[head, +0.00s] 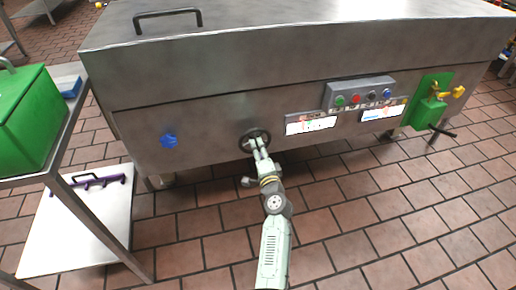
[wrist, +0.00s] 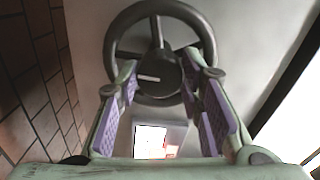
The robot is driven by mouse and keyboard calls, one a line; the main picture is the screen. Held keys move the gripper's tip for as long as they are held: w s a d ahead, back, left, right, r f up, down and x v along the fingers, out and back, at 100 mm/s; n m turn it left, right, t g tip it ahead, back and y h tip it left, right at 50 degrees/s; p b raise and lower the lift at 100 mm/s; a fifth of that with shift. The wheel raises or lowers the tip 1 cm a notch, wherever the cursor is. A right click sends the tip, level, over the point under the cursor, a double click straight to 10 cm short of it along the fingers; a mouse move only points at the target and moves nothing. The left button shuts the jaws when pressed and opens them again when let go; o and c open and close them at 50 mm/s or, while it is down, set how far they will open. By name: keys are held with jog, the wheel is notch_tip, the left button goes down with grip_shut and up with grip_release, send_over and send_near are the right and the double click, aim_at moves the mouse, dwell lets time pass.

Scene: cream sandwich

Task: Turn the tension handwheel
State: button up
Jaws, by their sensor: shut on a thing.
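The dark handwheel (head: 255,133) sits on the front of the steel machine, left of the control labels. In the wrist view the handwheel (wrist: 113,35) shows its round rim, spokes and a dark hub (wrist: 160,76) with a pale mark. My gripper (head: 260,147) reaches up to the wheel from below. In the wrist view my gripper (wrist: 162,86) has its purple-padded fingers on either side of the hub, shut on it.
The machine front (head: 210,125) also carries a blue knob (head: 168,140), a button box (head: 359,93) and a green unit (head: 427,103) with a dark lever. A side table with a green crate (head: 28,120) stands at left.

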jog(key=m+p, duration=0.1)
jog(key=m, duration=0.1)
jog(key=m+p, duration=0.1)
jog(key=m, duration=0.2)
jog(key=shift+r+m, duration=0.2)
jog(key=shift+m, duration=0.1)
jog(key=m+p, duration=0.2)
jog(key=m, duration=0.3)
jog(key=shift+m, duration=0.4)
jog(key=o, duration=1.2)
jog(key=shift+f, duration=0.15)
jog(key=shift+c, duration=0.2)
jog(key=v, duration=1.2)
